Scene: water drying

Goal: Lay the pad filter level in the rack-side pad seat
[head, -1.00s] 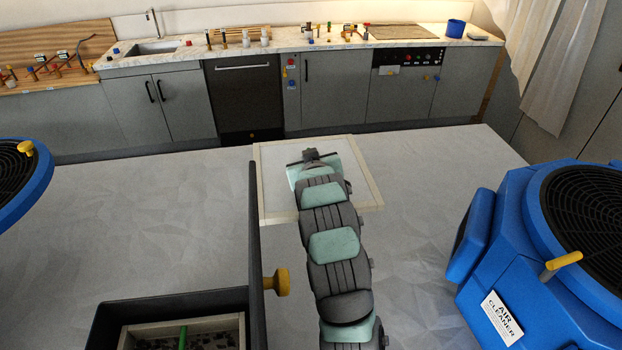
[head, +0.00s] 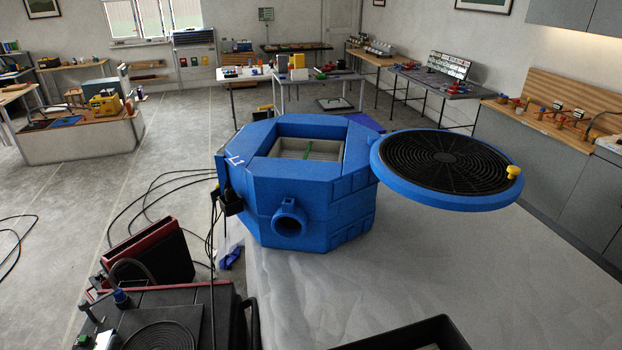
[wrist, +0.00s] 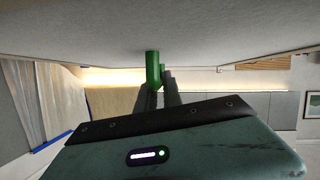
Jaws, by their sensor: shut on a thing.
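My gripper (wrist: 161,84) shows only in the wrist view, its two dark fingers shut on a green handle (wrist: 152,68). In the head view, an open blue octagonal housing (head: 262,200) stands on the grey table. Inside it lies a pale framed panel (head: 318,152) with a green strip across it. I cannot tell which opening is the rack-side pad seat. The arm and held filter are outside the head view.
A round blue lid with a black grille (head: 445,165) sticks out to the housing's right. A black tray (head: 400,338) is cut off at the bottom edge. Black machinery (head: 165,318) and cables lie at the lower left. The table between housing and tray is clear.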

